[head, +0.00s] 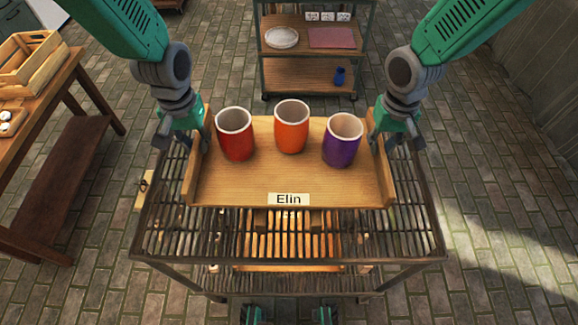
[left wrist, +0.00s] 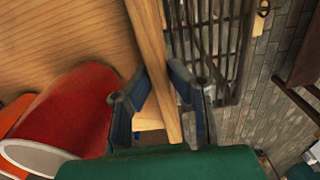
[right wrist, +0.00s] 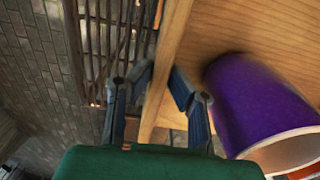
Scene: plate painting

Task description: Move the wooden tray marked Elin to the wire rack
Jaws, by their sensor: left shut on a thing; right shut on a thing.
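The wooden tray (head: 240,185) has a white label reading Elin on its front edge. A red cup (head: 235,135), an orange cup (head: 291,128) and a purple cup (head: 341,141) stand upright on it. The wire rack (head: 420,225) is directly below the tray in the head view. I cannot tell whether the tray touches it. My left gripper (head: 196,143) is shut on the tray's left side wall, which shows between its fingers in the left wrist view (left wrist: 165,100). My right gripper (head: 383,143) is shut on the right side wall, also seen in the right wrist view (right wrist: 160,100).
A wooden table (head: 70,75) with a crate (head: 45,62) stands at the left. A shelf unit (head: 310,75) with a plate, a reddish mat and a blue vase stands at the back. Something under the rack's bars glows orange. The brick floor at the right is clear.

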